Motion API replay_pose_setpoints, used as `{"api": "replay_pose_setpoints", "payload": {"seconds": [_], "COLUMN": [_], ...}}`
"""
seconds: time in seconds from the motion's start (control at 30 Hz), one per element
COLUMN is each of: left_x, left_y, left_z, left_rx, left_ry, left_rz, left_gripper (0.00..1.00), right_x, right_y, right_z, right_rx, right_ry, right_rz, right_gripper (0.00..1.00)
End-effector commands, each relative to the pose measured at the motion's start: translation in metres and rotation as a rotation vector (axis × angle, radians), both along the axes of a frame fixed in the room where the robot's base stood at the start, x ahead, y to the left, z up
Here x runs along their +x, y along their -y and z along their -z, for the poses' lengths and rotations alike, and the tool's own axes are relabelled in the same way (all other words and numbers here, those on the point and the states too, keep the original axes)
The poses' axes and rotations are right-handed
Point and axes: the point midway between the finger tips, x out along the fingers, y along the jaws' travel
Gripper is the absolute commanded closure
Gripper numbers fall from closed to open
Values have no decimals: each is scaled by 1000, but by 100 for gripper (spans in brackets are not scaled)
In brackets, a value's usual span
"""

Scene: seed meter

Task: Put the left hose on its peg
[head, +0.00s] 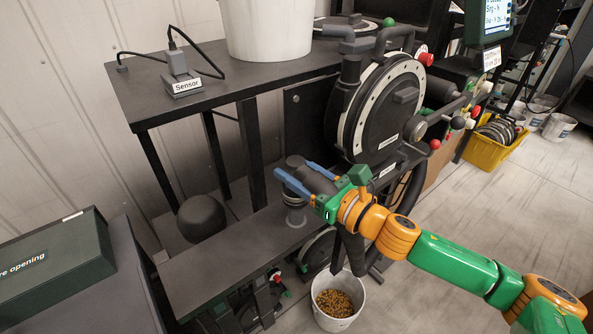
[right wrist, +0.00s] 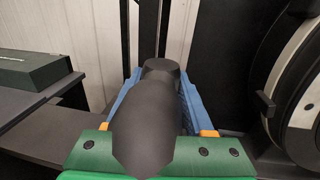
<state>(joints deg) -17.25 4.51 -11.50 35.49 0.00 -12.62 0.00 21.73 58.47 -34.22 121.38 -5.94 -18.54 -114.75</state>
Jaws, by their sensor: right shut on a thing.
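My right gripper (head: 294,170), with blue fingers, is shut on the dark grey hose (head: 318,181). The hose also fills the middle of the right wrist view (right wrist: 145,125), lying between the two fingers. Its lower part (head: 350,250) hangs below the gripper in the head view. A dark upright post (head: 295,213), which looks like the peg, stands on the low black beam, right at the fingertips. The fingers partly cover it, and I cannot tell whether the hose end touches it or is on it. My left gripper is not in view.
The black seed meter disc (head: 385,110) stands close behind and right of the gripper. The black beam (head: 215,260) runs below. A white bucket of seed (head: 335,303) is on the floor. A table with a sensor (head: 183,83) is at the back left, a green box (head: 50,262) at the left.

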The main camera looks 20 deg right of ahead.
Motion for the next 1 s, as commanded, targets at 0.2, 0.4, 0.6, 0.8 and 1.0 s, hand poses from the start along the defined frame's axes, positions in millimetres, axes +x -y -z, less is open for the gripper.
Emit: {"api": "replay_pose_setpoints", "payload": {"seconds": [0.2, 0.4, 0.6, 0.8, 1.0], "left_x": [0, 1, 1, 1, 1], "left_y": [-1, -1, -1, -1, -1], "left_z": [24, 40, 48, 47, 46], "left_rx": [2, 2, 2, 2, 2], "left_ry": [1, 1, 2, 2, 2], "left_rz": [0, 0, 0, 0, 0], "left_gripper": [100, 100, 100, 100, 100], "right_x": [0, 0, 0, 0, -1], "right_y": [0, 0, 0, 0, 0], "right_z": [26, 45, 56, 55, 54], "right_rx": [0, 0, 0, 0, 0], "right_ry": [0, 0, 1, 1, 1], "right_rz": [0, 0, 0, 0, 0], "right_gripper": [100, 100, 100, 100, 100]}}
